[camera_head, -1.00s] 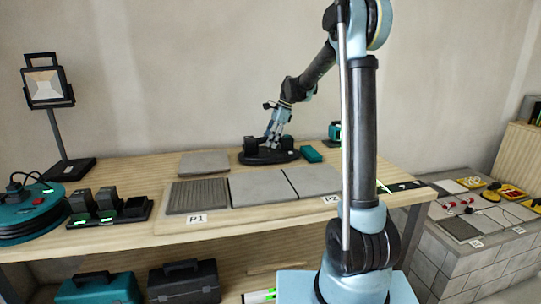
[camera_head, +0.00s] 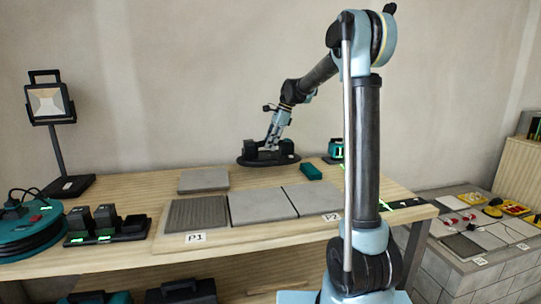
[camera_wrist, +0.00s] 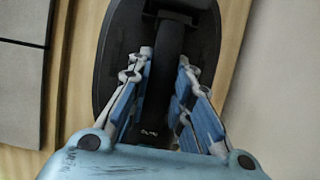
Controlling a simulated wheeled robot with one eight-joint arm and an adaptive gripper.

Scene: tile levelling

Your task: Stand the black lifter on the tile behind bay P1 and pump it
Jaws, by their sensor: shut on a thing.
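The black lifter (camera_head: 246,160) has an oval base and an upright handle, and it hangs level a little above the back of the bench. My gripper (camera_head: 271,143) is shut on its handle from above. In the wrist view the fingers of my gripper (camera_wrist: 165,68) lie on both sides of the dark handle, with the oval base of the lifter (camera_wrist: 113,45) below. The grey tile behind bay P1 (camera_head: 203,181) lies flat and bare, left of the lifter. The bay marked P1 (camera_head: 197,213) holds a ribbed tile in front of it.
Plain grey tiles (camera_head: 262,205) lie right of P1, towards the P2 label. A teal box (camera_head: 311,172) lies right of the lifter. A battery charger (camera_head: 107,222), a teal cable reel (camera_head: 30,235) and a work lamp (camera_head: 55,130) stand at the left. The wall is close behind.

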